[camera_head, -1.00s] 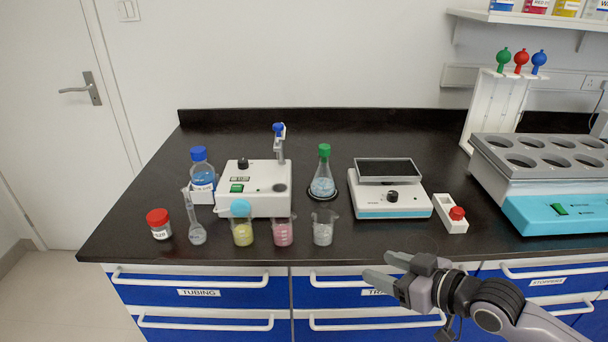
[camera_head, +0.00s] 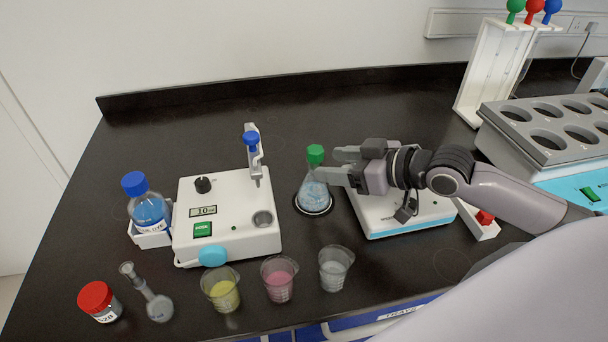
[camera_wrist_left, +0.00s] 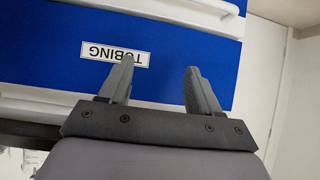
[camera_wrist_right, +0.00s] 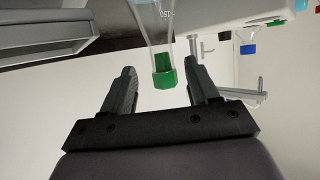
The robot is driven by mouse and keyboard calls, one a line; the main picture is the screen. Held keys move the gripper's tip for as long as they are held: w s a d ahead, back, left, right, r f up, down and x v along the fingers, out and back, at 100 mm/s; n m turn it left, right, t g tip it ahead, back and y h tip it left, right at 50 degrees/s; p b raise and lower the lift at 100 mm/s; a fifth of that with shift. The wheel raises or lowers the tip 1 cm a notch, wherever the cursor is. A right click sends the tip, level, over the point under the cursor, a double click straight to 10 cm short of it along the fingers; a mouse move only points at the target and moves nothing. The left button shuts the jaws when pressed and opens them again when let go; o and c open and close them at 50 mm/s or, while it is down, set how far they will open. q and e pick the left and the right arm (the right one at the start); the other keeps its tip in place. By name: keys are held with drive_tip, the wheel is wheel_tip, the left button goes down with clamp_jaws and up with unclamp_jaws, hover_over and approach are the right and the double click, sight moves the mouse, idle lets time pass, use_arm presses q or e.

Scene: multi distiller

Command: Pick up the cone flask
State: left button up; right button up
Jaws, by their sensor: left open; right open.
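The cone flask (camera_head: 313,190) is clear with pale blue contents and a green stopper. It stands upright on a dark round base on the black bench in the head view. In the right wrist view the flask (camera_wrist_right: 154,30) shows its neck and green stopper between the fingers' directions. My right gripper (camera_head: 335,165) is open at the flask's right side, its fingertips close to the neck; contact cannot be told. It also shows in the right wrist view (camera_wrist_right: 163,85). My left gripper (camera_wrist_left: 155,75) is open and empty before a blue drawer; it is outside the head view.
A white device (camera_head: 228,215) with a blue-topped post is left of the flask. Several beakers, such as the clear one (camera_head: 334,268), stand in front. The bench behind the flask is clear.

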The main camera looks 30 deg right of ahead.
sight(319, 163)
drive_tip(key=shift+p+x, duration=0.55)
drive_tip(key=shift+x, duration=2.9)
drive_tip(key=shift+a+r, duration=0.1)
drive_tip(key=shift+a, duration=0.05)
clamp_jaws()
